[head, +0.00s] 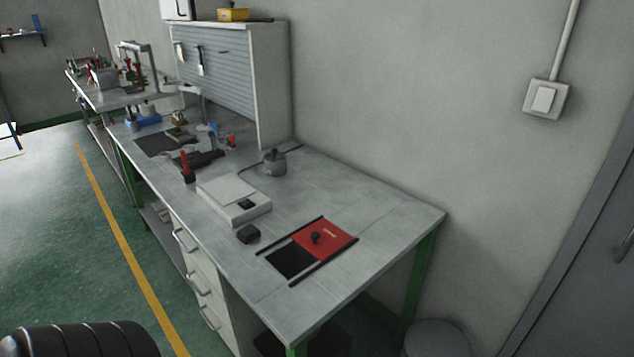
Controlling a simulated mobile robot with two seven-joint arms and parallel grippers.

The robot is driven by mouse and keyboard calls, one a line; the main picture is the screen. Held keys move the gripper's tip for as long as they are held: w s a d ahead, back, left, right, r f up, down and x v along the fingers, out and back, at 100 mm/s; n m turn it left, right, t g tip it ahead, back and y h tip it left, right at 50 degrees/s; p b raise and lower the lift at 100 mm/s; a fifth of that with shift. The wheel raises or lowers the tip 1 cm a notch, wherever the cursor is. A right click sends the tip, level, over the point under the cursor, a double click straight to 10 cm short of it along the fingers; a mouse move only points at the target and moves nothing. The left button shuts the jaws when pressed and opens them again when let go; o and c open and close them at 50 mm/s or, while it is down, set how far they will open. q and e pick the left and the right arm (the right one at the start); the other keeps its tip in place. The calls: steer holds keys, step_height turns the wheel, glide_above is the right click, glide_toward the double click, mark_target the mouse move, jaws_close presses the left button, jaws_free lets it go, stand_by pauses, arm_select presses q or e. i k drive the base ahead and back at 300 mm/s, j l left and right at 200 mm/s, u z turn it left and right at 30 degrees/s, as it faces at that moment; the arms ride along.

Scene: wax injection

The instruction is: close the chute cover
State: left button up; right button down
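The chute cover (336,238) is a red sliding plate with a dark knob (315,238) on it. It lies on the near right part of the workbench between two dark rails. The cover sits toward the back right end of the rails. The black chute opening (291,262) is uncovered at the front left of it. Neither of my grippers shows in the head view.
The grey workbench (395,215) has a white scale-like box (233,198), a small black block (248,234) and a grey pot (275,162). Tools and a shuttered cabinet (269,85) stand further back. A round grey bin (437,338) stands at the bench's right end.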

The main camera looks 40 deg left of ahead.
mark_target(322, 239)
steer(key=i+l+u, duration=0.1)
steer(key=u, duration=0.35)
steer(key=i+l+u, duration=0.15)
steer(key=u, duration=0.3)
steer(key=l+u, duration=0.15)
steer(key=u, duration=0.3)
steer(key=i, duration=0.05)
